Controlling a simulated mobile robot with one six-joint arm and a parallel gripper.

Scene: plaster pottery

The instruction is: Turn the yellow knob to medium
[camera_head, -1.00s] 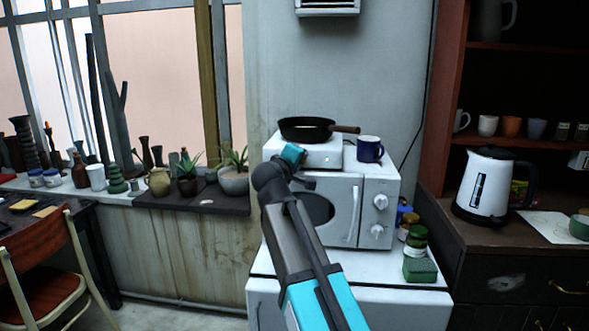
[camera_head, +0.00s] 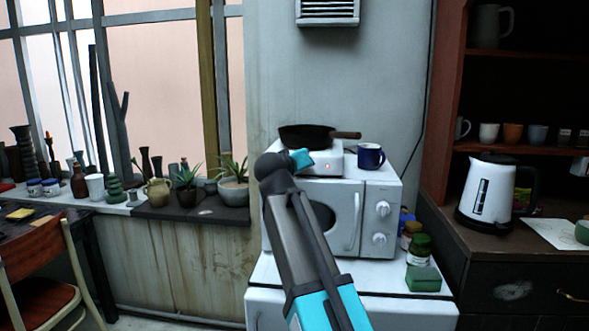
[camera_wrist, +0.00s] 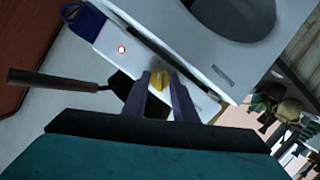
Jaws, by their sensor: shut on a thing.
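The yellow knob (camera_wrist: 160,76) is on the front of the white hot plate (camera_wrist: 102,38), which also shows in the head view (camera_head: 336,158). My gripper (camera_wrist: 161,83) has its two fingers on either side of the knob and is shut on it. A small red light (camera_head: 327,167) glows on the hot plate's front; it also shows in the wrist view (camera_wrist: 121,49). In the head view my arm hides the knob and the fingertips. The setting of the knob cannot be read.
A dark pan (camera_head: 305,136) stands on the hot plate, its brown handle (camera_head: 345,135) pointing right. A blue mug (camera_head: 371,157) is close on the right. The hot plate stands on a white microwave (camera_head: 372,190). Potted plants (camera_head: 233,185) line the sill at left.

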